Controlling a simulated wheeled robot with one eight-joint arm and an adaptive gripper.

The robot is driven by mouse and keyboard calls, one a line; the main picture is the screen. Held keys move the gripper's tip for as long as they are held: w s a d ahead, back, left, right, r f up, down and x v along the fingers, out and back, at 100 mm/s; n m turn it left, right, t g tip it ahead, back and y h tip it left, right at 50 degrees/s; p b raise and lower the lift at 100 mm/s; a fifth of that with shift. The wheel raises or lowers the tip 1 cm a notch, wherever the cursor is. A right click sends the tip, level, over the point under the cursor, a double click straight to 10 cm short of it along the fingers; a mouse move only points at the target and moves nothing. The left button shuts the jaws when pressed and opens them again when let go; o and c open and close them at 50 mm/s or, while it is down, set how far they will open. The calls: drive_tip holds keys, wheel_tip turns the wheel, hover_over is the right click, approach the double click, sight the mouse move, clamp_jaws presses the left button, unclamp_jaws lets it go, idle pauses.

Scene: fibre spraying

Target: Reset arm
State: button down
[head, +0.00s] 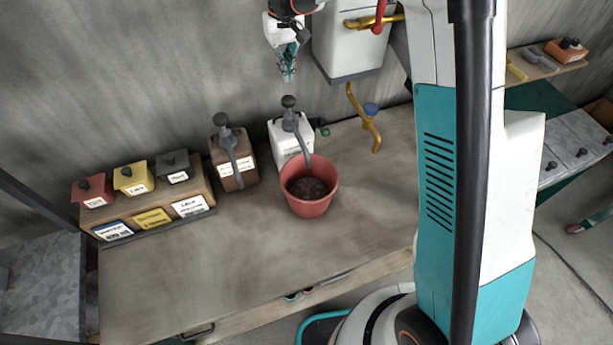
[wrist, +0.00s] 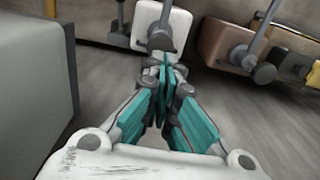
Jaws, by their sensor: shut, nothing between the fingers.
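My gripper (head: 287,70) hangs above the back of the workbench (head: 230,265), pointing down, over the white pump dispenser (head: 283,140). Its teal fingers are shut and empty. In the wrist view my gripper (wrist: 165,78) fills the middle, with the white dispenser (wrist: 150,22) beyond its tips. A red bucket (head: 309,205) holding dark contents stands on the bench under the dispenser's spout, apart from my gripper.
A brown pump dispenser (head: 238,178) stands left of the white one. A wooden rack (head: 205,185) holds red, yellow and dark lidded boxes. A white wall tank (head: 350,45) with a yellow tap hangs right of my gripper. The front of the bench is clear.

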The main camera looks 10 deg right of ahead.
drive_tip(key=s+d+m+t+b, duration=0.1)
drive_tip(key=s+d+t+b, duration=0.1)
drive_tip(key=s+d+b, duration=0.35)
drive_tip(key=s+d+t+b, duration=0.1)
drive_tip(key=s+d+b, duration=0.2)
drive_tip(key=s+b, duration=0.55)
drive_tip(key=s+d+f+t+b, duration=0.2)
drive_tip(key=s+f+b, duration=0.3)
drive_tip(key=s+f, duration=0.2)
drive_tip(key=s+d+f+m+t+b, duration=0.1)
drive_tip(key=s+d+f+t+b, duration=0.1)
drive_tip(key=s+f+b, duration=0.3)
drive_tip(key=s+d+f, duration=0.1)
drive_tip(key=s+f, duration=0.2)
drive_tip(key=s, duration=0.3)
drive_tip(key=shift+d, duration=0.2)
idle(1.3)
